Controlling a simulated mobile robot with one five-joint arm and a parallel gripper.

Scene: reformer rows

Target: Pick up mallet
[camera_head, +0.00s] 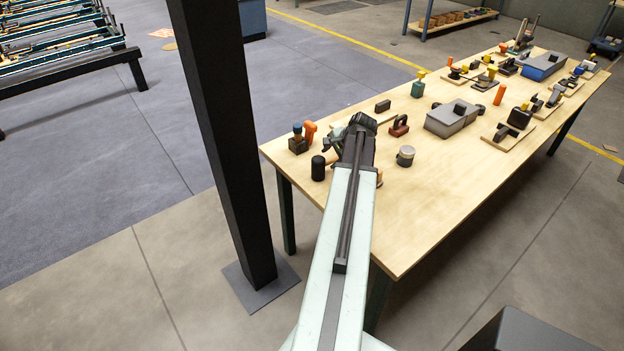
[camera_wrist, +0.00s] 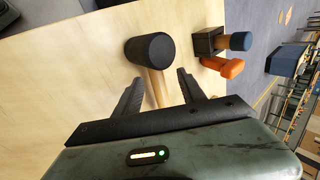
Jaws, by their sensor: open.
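The mallet has a black cylindrical head and a pale wooden handle. In the wrist view its head (camera_wrist: 150,49) lies just beyond my fingertips, and its handle (camera_wrist: 158,88) runs back between my two jaws. In the head view the black mallet head (camera_head: 318,168) is at the near left of the table, and my arm hides most of the handle. My gripper (camera_wrist: 160,76) is open, with one finger on each side of the handle and a gap showing on both sides. It also shows in the head view above the table (camera_head: 338,140), partly hidden by my arm.
A dark block with a blue-topped piece (camera_head: 298,142) and an orange piece (camera_head: 310,131) stand close beyond the mallet head. A grey-white canister (camera_head: 405,156) and a red-handled tool (camera_head: 399,126) are to the right. The wooden table's (camera_head: 410,220) near part is clear. A dark post (camera_head: 222,130) stands left.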

